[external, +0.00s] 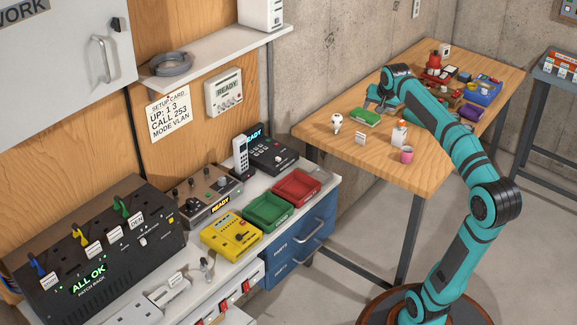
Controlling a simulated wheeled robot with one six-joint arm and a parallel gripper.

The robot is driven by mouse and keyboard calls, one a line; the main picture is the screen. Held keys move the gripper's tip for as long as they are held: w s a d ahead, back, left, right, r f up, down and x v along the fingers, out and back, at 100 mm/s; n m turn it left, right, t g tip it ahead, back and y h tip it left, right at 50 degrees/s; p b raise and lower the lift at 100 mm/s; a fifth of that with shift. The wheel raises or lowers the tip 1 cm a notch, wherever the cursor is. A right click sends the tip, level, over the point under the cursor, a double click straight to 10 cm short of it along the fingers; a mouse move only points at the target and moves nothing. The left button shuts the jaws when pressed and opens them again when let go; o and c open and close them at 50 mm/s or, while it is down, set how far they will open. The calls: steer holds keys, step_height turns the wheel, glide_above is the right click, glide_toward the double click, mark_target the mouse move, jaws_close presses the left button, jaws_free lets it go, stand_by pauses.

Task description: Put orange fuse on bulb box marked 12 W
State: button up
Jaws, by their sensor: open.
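My gripper (376,104) is at the wooden table, low beside the green tray (365,117); it is open, and I see nothing held in it. A small upright white box with an orange part (399,134) stands near the table's front edge, right of the green tray. Another small white box (444,49) stands at the back of the table. I cannot read 12 W on either box. I cannot pick out the orange fuse for certain; my arm hides part of the table.
A white bulb (337,121), a white card (360,137) and a pink cup (407,155) stand towards the table's front. A red object (433,62), small items and a blue bin (484,91) crowd the back. The front left of the wooden table (345,155) is mostly clear.

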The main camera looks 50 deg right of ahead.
steer(key=s+a+n+t+y, duration=0.1)
steer(key=s+a+n+t, duration=0.3)
steer(key=a, duration=0.4)
steer(key=s+a+n+t+y, duration=0.1)
steer(key=s+a+n+t, duration=0.2)
steer(key=a, duration=0.6)
steer(key=s+a+f+n+t+y, duration=0.1)
steer(key=s+a+n+t, duration=0.3)
steer(key=s+a, duration=0.3)
steer(key=shift+a+n+t, duration=0.3)
steer(key=shift+a+t, duration=0.2)
steer(key=shift+a, duration=0.4)
